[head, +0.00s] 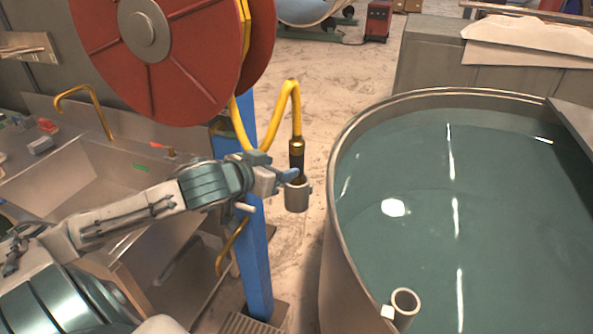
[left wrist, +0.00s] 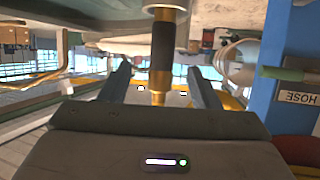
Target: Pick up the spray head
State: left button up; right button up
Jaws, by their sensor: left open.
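The spray head (head: 297,158) is a black grip with brass-coloured ends, hanging from a yellow hose (head: 270,125). It stands upright with its lower end in or just behind a grey cup-shaped holder (head: 297,196) by the blue post. My left gripper (head: 289,175) is at the spray head's lower part, just above the holder. In the left wrist view the spray head (left wrist: 162,50) shows between the two spread fingers of the left gripper (left wrist: 160,80), with gaps on both sides. Whether a finger touches it cannot be told. My right gripper is not in view.
A large round tank (head: 335,180) of greenish water stands to the right, with a second grey cup (head: 405,301) at its near rim. A red hose reel (head: 110,60) and blue post (head: 255,250) stand close to the arm. A metal sink (head: 70,170) lies left.

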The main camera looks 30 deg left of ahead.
aim_at(293, 163)
pick_arm(q)
jog(key=shift+x, duration=0.9)
jog(key=shift+w+f+p, duration=0.2)
jog(key=shift+w+p, duration=0.2)
jog(key=shift+w, duration=0.15)
jog(key=shift+w+f, duration=0.25)
jog(key=shift+w, duration=0.4)
jog(key=shift+w+f+p, duration=0.35)
jog(key=shift+w+p, duration=0.05)
jog(key=shift+w, duration=0.15)
jog(key=shift+w+f+p, duration=0.1)
jog(key=shift+w+p, duration=0.3)
jog(key=shift+p, duration=0.05)
jog(key=p+x, duration=0.2)
jog(key=x, duration=0.1)
jog(key=shift+a+f, duration=0.1)
jog(key=shift+a, duration=0.05)
jog(key=shift+w+f, duration=0.45)
jog(key=shift+w, duration=0.1)
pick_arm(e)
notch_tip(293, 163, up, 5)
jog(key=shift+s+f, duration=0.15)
